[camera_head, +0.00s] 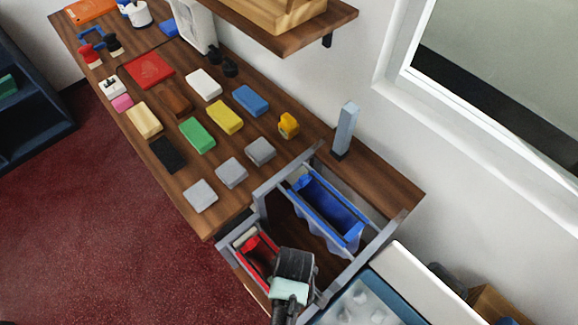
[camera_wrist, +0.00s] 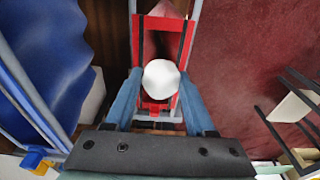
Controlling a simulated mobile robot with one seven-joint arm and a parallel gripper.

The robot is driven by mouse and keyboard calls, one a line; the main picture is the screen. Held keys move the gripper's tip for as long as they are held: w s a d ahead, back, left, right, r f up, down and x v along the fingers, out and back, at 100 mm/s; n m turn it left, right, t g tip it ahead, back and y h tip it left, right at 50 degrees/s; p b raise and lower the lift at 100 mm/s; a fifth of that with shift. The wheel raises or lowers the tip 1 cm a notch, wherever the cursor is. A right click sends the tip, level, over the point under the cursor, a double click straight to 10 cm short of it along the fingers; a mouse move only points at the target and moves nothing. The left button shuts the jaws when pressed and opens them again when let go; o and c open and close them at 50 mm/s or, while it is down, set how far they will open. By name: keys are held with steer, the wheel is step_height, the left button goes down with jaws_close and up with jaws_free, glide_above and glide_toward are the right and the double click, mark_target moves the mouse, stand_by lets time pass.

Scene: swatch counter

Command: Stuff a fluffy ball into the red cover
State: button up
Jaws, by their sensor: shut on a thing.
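The red cover (camera_head: 258,250) hangs open in a grey frame at the counter's near end. In the wrist view its red rim (camera_wrist: 163,22) surrounds a dark opening. My gripper (camera_wrist: 161,84) is shut on a white fluffy ball (camera_wrist: 161,77), with one blue finger on each side. The ball lies in line with the lower part of the opening and hides some of it. I cannot tell whether it is above the rim or inside it. In the head view my gripper (camera_head: 293,268) is over the cover's near end, and the ball is hidden.
A blue cover (camera_head: 318,203) hangs in the frame beside the red one. A bin (camera_head: 345,302) with several pale lumps stands at the lower right. A grey post (camera_head: 345,130) rises behind the frame. Several coloured blocks lie on the counter (camera_head: 190,165). Red carpet is open on the left.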

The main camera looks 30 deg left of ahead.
steer(key=shift+s+f, duration=0.1)
steer(key=shift+f, duration=0.25)
step_height(320, 180, down, 5)
steer(key=b, duration=0.5)
steer(key=shift+f, duration=0.15)
stand_by(0.4)
steer(key=o, duration=0.8)
steer(key=shift+o, duration=0.4)
steer(key=shift+o, duration=0.6)
step_height(320, 180, up, 6)
steer(key=p, duration=0.6)
